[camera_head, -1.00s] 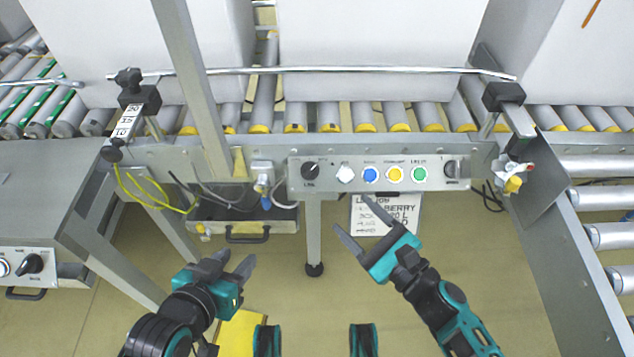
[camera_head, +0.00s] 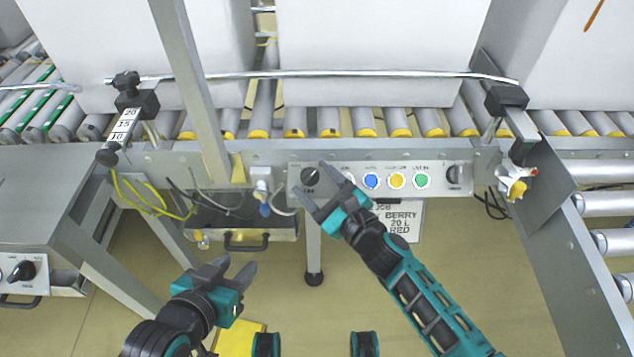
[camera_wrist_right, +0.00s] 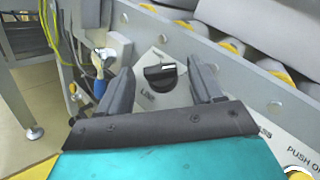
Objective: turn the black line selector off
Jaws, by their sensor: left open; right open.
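The black line selector (camera_head: 310,176) is a round knob at the left end of the grey control panel (camera_head: 437,182). In the right wrist view the selector (camera_wrist_right: 161,76) shows beyond and between the two fingers, with a light mark on its grip. My right gripper (camera_head: 316,182) is open, with its fingertips close in front of the selector; I cannot tell whether they touch it. The right gripper's fingers also show in the right wrist view (camera_wrist_right: 160,86). My left gripper (camera_head: 236,266) is open and empty, low and left of the panel.
A grey post (camera_head: 192,90) and loose cables (camera_head: 150,195) are to the left. White boxes (camera_head: 365,50) stand on the roller conveyor.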

